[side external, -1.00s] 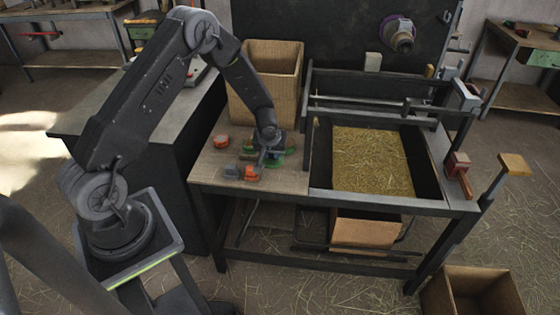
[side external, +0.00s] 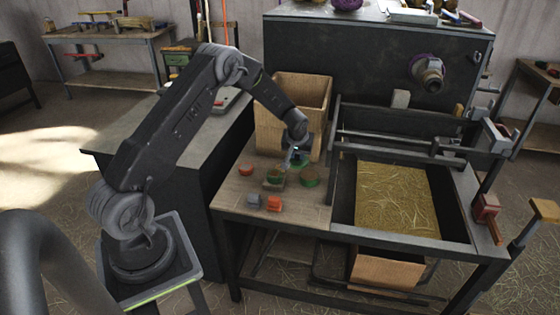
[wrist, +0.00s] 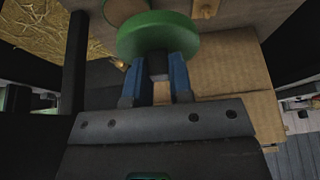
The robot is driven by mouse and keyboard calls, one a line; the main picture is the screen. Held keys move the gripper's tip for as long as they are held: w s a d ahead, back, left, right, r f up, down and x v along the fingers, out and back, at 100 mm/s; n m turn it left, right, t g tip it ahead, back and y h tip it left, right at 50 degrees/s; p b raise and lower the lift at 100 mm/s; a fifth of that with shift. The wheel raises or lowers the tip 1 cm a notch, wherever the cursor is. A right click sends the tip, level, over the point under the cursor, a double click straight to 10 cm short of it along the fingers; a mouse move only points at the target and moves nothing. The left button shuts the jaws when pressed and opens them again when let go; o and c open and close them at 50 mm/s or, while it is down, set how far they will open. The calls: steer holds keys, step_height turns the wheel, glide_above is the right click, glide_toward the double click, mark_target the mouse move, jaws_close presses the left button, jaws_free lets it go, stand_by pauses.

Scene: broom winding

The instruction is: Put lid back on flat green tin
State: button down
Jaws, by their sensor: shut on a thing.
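My gripper (side external: 297,155) is over the back of the wooden worktop, in front of the cardboard box. In the wrist view my gripper (wrist: 157,75) has its blue fingers shut on a round green lid (wrist: 158,34). The lid also shows as a green patch under the gripper in the side view (side external: 298,164). Two small green containers stand in front of the gripper: one round with a brownish top (side external: 311,178), one with a darker top (side external: 275,178). I cannot tell for sure which is the flat green tin.
A red round tin (side external: 246,169) stands at the left. A grey block (side external: 254,199) and an orange block (side external: 274,202) lie near the front edge. The cardboard box (side external: 290,92) stands behind. A straw-filled trough (side external: 392,208) with a dark frame is at the right.

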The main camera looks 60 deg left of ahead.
steer(key=shift+w+d+f, duration=0.15)
steer(key=shift+w+f, duration=0.7)
steer(key=shift+f, duration=0.25)
steer(key=shift+w+d+f, duration=0.15)
steer(key=shift+w+f, duration=0.65)
steer(key=shift+f, duration=0.35)
steer(key=shift+w+d+f, duration=0.15)
steer(key=shift+w+f, duration=0.7)
steer(key=shift+f, duration=0.25)
steer(key=shift+f, duration=0.15)
steer(key=shift+c, duration=2.3)
jaws_free()
step_height(320, 180, up, 7)
